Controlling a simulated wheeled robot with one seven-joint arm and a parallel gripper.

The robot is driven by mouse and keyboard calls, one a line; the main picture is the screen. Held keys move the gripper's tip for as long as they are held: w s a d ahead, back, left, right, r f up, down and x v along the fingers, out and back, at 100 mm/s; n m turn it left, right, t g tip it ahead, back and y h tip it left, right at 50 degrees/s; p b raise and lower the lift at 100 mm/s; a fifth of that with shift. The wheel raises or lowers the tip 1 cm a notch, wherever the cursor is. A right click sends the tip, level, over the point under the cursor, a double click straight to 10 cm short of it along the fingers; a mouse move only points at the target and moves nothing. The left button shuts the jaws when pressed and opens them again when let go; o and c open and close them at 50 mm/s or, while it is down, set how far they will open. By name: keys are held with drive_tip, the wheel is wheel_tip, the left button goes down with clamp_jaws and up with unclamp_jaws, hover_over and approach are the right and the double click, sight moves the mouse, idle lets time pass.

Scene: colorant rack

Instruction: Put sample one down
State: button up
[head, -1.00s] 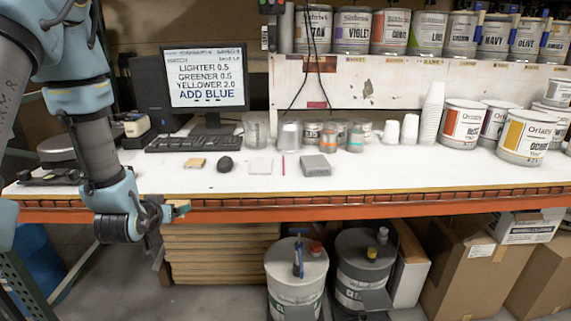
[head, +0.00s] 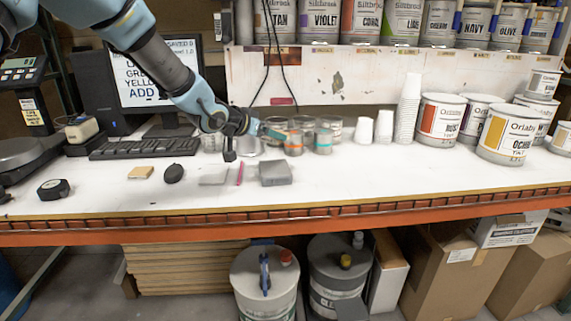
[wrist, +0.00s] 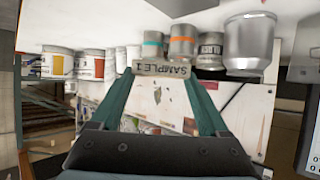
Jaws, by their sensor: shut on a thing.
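Sample one (wrist: 162,69) is a small pale piece with dark "SAMPLE" lettering, upside down in the wrist view. My gripper (head: 272,133) is shut on it, with one teal finger at each end. In the head view my gripper is over the back of the white bench (head: 400,178), at the left of the banded jars. The sample itself is too small to make out there. In the wrist view, a teal-banded jar (wrist: 153,46) and an orange-banded jar (wrist: 182,42) appear just beyond the sample. I cannot tell whether the sample touches anything.
A grey metal cup (wrist: 250,42) and a dark-labelled jar (wrist: 211,50) stand near the banded jars. Stacked white cups (head: 408,105) and paint cans (head: 440,120) are to the right. A grey box (head: 275,173) and a black mouse (head: 173,173) lie in front. The bench's right front is clear.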

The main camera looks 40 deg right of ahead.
drive_tip(key=p, duration=0.1)
hover_over(270, 174)
wheel_tip(270, 174, down, 5)
drive_tip(key=shift+d+f, duration=0.15)
drive_tip(key=shift+f, duration=0.05)
drive_tip(key=shift+f+p, duration=0.5)
drive_tip(key=shift+f, duration=1.7)
drive_tip(key=shift+f, duration=0.15)
drive_tip(key=o, duration=1.2)
drive_tip(key=shift+r, duration=0.2)
drive_tip(key=b+v, duration=0.3)
drive_tip(key=v, duration=0.9)
